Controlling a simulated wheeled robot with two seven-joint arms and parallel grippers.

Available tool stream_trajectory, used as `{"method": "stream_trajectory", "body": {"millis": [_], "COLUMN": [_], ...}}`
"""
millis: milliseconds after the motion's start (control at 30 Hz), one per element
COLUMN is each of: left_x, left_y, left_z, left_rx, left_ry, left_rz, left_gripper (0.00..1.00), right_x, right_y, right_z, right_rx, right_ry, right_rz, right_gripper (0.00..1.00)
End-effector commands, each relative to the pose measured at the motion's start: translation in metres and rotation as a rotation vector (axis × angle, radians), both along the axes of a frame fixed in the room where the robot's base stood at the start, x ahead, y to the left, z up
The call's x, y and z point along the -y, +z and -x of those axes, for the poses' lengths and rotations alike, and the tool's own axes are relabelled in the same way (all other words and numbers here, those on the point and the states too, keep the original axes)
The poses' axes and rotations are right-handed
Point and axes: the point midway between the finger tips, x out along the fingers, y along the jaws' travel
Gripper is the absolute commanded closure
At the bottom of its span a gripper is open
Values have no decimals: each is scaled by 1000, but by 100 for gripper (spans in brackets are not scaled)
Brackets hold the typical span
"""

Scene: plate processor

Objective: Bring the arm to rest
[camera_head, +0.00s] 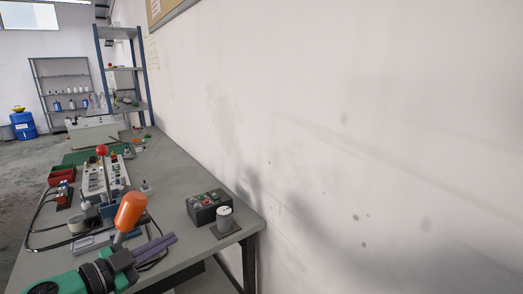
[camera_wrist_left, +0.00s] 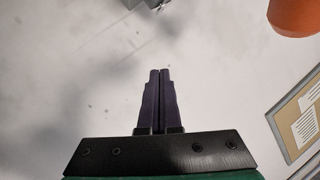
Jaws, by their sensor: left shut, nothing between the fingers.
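My left gripper (camera_head: 172,240) comes in from the lower left in the head view, with a green and black wrist and dark purple fingers. It is shut and empty, over the near part of the grey workbench (camera_head: 178,172). In the left wrist view the two fingers (camera_wrist_left: 160,74) lie side by side against a blurred pale wall. An orange cylindrical handle (camera_head: 131,210) stands close behind the gripper in the head view; an orange shape (camera_wrist_left: 293,15) also shows in the wrist view's upper right corner. My right gripper is not in view.
A black button box (camera_head: 203,207) and a grey-white cylinder (camera_head: 224,218) stand near the bench's right edge. A white device with a red ball knob (camera_head: 101,150) stands farther back. Red bins (camera_head: 62,174) sit at left. The wall (camera_head: 350,130) borders the bench on the right.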

Motion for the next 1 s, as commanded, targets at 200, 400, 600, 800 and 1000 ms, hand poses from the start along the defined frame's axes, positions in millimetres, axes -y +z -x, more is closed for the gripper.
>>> {"method": "stream_trajectory", "body": {"millis": [200,400,600,800,1000], "left_x": [-91,-84,-42,-10,-9], "left_y": [-96,-193,-239,-276,-347], "left_z": [21,96,162,196,191], "left_rx": [-219,-677,-1029,-1234,-1262], "left_ry": [731,928,876,781,784], "left_rz": [174,112,52,2,-16], "left_gripper": [100,100,100,100,100], "right_x": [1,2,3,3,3], "right_y": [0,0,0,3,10], "right_z": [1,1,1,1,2], "right_rx": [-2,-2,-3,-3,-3], "right_ry": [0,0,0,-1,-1], "right_rz": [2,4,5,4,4], "right_gripper": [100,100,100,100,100]}}
